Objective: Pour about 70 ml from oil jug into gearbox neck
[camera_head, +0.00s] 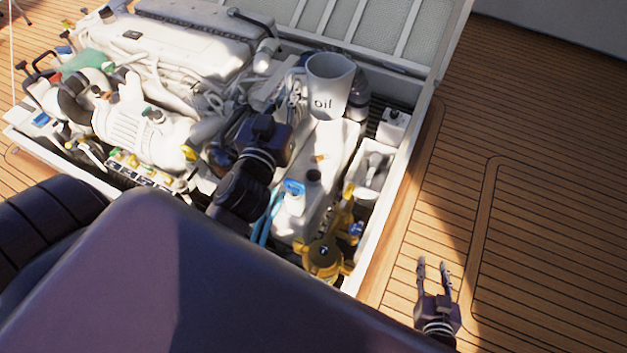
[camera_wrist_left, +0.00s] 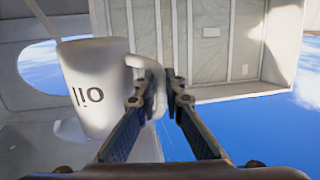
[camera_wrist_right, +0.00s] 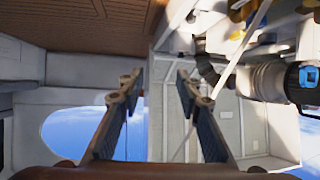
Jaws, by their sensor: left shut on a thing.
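The oil jug (camera_head: 328,87), a white cup-like jug marked "oil", is held above the engine hatch and looks about upright in the head view. My left gripper (camera_wrist_left: 170,75) is shut on its handle (camera_wrist_left: 150,88); in the head view my wrist covers part of the grip. Liquid inside the jug cannot be seen. My right gripper (camera_head: 434,263) is open and empty above the deck, right of the hatch. I cannot tell for sure which fitting is the gearbox neck; a dark cap (camera_head: 313,175) and a blue-topped filler (camera_head: 294,188) show below the jug.
The white engine (camera_head: 190,50) fills the hatch's upper left. A yellow-brown fitting (camera_head: 322,258) sits near the hatch's lower corner, and a white bin (camera_head: 372,170) stands along its right side. The raised lid (camera_head: 390,25) is behind the jug. The wooden deck (camera_head: 550,220) at right is clear.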

